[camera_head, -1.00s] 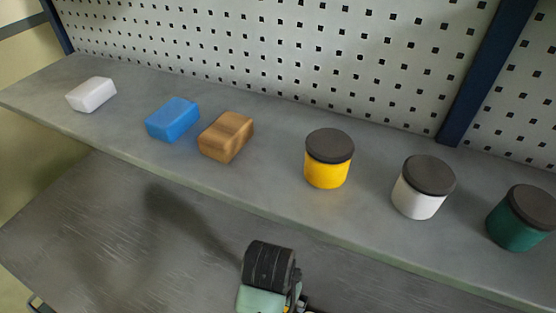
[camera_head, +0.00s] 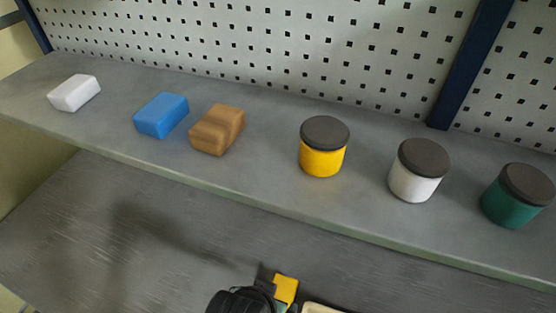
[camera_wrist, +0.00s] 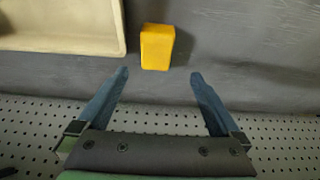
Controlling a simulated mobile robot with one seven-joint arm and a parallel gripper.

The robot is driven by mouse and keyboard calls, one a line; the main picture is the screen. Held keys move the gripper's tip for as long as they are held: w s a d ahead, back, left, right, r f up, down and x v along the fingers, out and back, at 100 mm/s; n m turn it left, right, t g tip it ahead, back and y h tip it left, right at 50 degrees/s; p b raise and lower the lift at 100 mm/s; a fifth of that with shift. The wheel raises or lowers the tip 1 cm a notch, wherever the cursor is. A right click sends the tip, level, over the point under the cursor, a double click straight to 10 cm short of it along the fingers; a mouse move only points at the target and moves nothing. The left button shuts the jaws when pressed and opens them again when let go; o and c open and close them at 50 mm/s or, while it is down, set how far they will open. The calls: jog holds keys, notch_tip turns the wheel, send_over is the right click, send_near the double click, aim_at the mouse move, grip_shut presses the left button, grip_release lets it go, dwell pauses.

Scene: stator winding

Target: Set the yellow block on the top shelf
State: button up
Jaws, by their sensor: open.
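The yellow block (camera_wrist: 157,47) lies on the grey lower surface in the wrist view, just past my fingertips and between their lines. My gripper (camera_wrist: 159,75) is open, with its two blue fingers apart and nothing between them. In the head view the yellow block (camera_head: 286,289) shows at the bottom edge, partly hidden by my dark arm end. The top shelf (camera_head: 270,196) is the grey board running across the head view, above the lower surface.
On the shelf stand a white block (camera_head: 74,93), a blue block (camera_head: 161,115), a wooden block (camera_head: 217,129), and yellow (camera_head: 321,160), white (camera_head: 413,184) and green (camera_head: 510,208) jars. A beige tray (camera_wrist: 62,46) lies left of the yellow block in the wrist view.

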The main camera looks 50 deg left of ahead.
aim_at(281, 294)
jog(key=x, duration=1.1)
jog(key=shift+w+d+f+p, duration=0.15)
jog(key=shift+w+p, duration=0.15)
jog(key=shift+w, duration=0.1)
jog(key=shift+w+f, duration=0.1)
jog(key=shift+f, duration=0.2)
jog(key=shift+f, duration=0.25)
jog(key=c, duration=1.4)
grip_shut()
jog(key=shift+r, duration=0.15)
